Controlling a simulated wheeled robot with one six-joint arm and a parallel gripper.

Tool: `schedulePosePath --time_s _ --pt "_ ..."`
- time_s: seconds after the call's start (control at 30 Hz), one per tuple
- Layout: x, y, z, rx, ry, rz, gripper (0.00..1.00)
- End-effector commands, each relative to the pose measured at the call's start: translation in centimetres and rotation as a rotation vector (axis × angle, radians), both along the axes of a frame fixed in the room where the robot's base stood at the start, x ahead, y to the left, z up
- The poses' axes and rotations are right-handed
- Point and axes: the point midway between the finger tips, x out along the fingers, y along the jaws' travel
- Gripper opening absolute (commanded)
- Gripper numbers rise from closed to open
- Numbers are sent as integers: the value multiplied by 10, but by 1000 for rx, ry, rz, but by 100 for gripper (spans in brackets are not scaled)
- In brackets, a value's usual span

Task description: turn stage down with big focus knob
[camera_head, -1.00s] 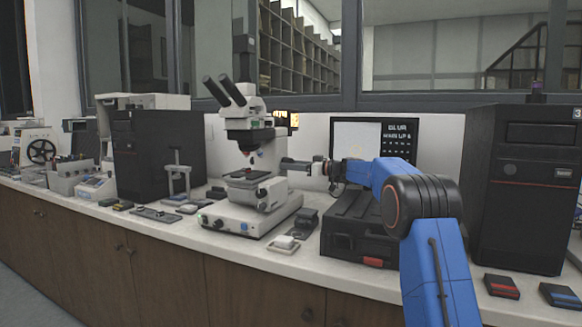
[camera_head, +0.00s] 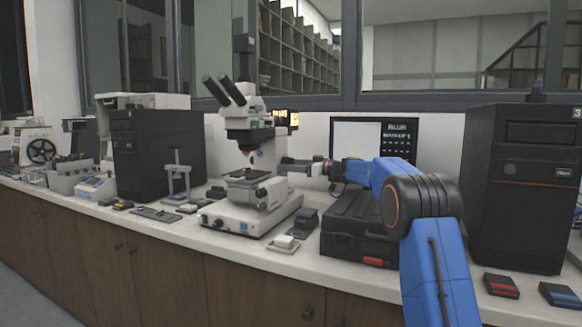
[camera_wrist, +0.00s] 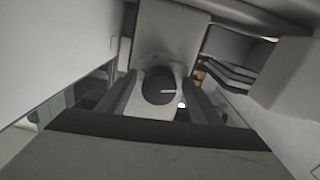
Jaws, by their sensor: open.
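The microscope (camera_head: 247,133) stands on the bench, pale with black eyepieces. Its dark stage (camera_head: 248,177) sits below the objectives. My gripper (camera_head: 286,165) reaches the microscope's right side from the right. In the wrist view the round dark focus knob (camera_wrist: 158,85) has a short white mark pointing to the right. My gripper (camera_wrist: 160,97) is open, with one finger on each side of the knob. I cannot tell whether either finger touches it. In the head view I cannot make out the knob at my gripper.
A screen (camera_head: 358,140) with bright text stands behind my arm. A black case (camera_head: 350,238) lies below the arm, and a black tower (camera_head: 525,190) stands at right. Another dark tower (camera_head: 155,155) is left of the microscope. A small pale block (camera_head: 284,242) lies in front.

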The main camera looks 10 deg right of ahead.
Motion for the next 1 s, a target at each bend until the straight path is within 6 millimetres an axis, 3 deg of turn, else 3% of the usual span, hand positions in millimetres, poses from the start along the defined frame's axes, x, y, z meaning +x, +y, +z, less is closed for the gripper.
schedulePosePath --time_s 0.27,1.0 --pt "-13 -18 1 0 0 -2 58" --pt "-97 -127 1 -1 1 -1 58"
